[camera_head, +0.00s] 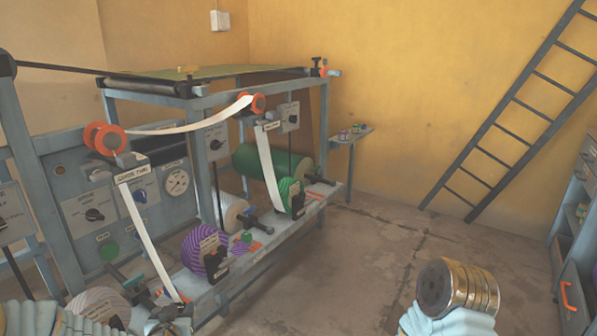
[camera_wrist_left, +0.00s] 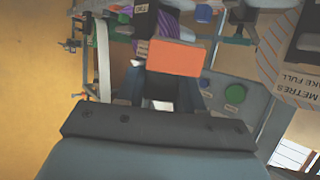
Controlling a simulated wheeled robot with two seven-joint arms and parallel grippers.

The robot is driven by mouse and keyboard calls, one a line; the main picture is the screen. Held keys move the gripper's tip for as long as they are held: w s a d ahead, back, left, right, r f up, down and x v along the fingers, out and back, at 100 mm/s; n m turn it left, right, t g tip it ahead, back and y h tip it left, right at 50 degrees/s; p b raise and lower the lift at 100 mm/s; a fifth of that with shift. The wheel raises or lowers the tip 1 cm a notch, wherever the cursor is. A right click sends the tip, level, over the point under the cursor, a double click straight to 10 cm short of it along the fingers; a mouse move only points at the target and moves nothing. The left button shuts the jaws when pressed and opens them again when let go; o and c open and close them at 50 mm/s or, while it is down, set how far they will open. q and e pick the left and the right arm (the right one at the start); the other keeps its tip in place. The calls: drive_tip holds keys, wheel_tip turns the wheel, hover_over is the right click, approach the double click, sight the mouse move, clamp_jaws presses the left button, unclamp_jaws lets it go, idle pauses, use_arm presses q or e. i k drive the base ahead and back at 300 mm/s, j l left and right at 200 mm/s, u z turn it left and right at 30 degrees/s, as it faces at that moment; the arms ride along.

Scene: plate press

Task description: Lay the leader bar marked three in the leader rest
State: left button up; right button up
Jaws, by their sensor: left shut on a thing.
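My left gripper (camera_wrist_left: 162,78) is shut on an orange block (camera_wrist_left: 178,57), which fills the space between and beyond its fingers in the left wrist view. I cannot read a mark on this block, so I cannot tell whether it is the leader bar marked three. In the head view the left gripper (camera_head: 168,314) is low at the left, near the lower end of a white strip (camera_head: 145,230) hanging from the guide. Its fingers are partly hidden there. I cannot pick out the leader rest for certain. My right gripper does not show.
The press frame (camera_head: 230,95) fills the left side. A purple striped roll (camera_head: 205,252), a white roll (camera_head: 232,212) and a green roll (camera_head: 262,160) sit along its bench. A small side shelf (camera_head: 350,135) holds small items. A ladder (camera_head: 510,110) leans at the right. The middle floor is clear.

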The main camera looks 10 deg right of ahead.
sight(307, 201)
drive_tip(key=i+l+z, duration=0.55)
drive_tip(key=i+z, duration=0.2)
drive_tip(key=z, duration=0.15)
drive_tip(key=i+l+z, duration=0.1)
drive_tip(key=i+z, duration=0.3)
drive_tip(key=i+u, duration=0.15)
drive_tip(key=i, duration=0.3)
drive_tip(key=i+l+u, duration=0.1)
drive_tip(key=i, duration=0.35)
drive_tip(key=i+l+u, duration=0.15)
drive_tip(key=i, duration=0.3)
drive_tip(key=i+l+u, duration=0.15)
drive_tip(key=i, duration=0.3)
drive_tip(key=i+l+u, duration=0.15)
drive_tip(key=i+u, duration=0.15)
drive_tip(key=u, duration=0.2)
drive_tip(key=i+l+u, duration=0.25)
drive_tip(key=u, duration=0.2)
drive_tip(key=i+l+u, duration=0.2)
drive_tip(key=l+u, duration=0.3)
drive_tip(key=i+l+u, duration=0.15)
drive_tip(key=l+u, duration=0.15)
drive_tip(key=u, duration=0.2)
drive_tip(key=l+u, duration=1.2)
drive_tip(key=l, duration=0.25)
drive_tip(key=l+u, duration=0.4)
drive_tip(key=k+l, duration=0.05)
